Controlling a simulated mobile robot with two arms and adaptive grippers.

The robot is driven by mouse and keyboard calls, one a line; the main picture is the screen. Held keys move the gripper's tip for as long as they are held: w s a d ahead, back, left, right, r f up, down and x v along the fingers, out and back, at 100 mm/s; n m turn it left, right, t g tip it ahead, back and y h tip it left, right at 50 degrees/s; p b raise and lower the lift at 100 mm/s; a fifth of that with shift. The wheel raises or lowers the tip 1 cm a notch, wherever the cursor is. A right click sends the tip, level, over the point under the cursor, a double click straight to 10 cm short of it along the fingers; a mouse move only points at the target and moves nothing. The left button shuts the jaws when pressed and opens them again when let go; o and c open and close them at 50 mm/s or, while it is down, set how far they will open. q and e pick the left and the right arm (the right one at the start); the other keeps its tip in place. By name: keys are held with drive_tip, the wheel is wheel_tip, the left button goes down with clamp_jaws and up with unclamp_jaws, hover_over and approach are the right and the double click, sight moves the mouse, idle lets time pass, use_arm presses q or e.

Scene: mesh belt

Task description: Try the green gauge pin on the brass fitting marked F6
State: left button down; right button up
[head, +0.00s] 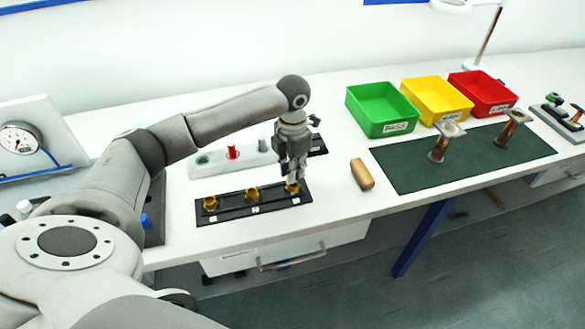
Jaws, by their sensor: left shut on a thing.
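A black tray (232,213) holds three brass fittings in a row: a left one (210,204), a middle one (252,195) and a right one (291,189). Small labels sit in front of them, too small to read, so I cannot tell which is F6. My left gripper (292,178) points down right over the right fitting, its fingers shut. What it holds is mostly hidden; the green place (203,160) in the white pin rack (215,168) shows no standing pin, which fits the green gauge pin being held. Whether it is inside the fitting I cannot tell. My right gripper is out of view.
A red pin (233,152) stands in the rack behind the tray. Green (396,127), yellow (442,112) and red (493,106) bins stand at the back. Two metal parts stand on a dark green mat (470,171).

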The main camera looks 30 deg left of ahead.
use_arm(q)
drive_tip(key=shift+r, duration=0.15)
drive_tip(key=shift+r+p, duration=0.4)
drive_tip(key=shift+r, duration=0.25)
drive_tip(key=shift+b, duration=0.35)
idle(1.7)
drive_tip(key=shift+f+b, duration=0.6)
drive_tip(key=shift+f, duration=0.2)
drive_tip(key=shift+r, duration=0.25)
idle(0.8)
drive_tip(key=shift+r+p, duration=0.45)
drive_tip(key=shift+r, duration=0.1)
drive_tip(key=shift+r+p, duration=1.9)
drive_tip(key=shift+r, duration=1.1)
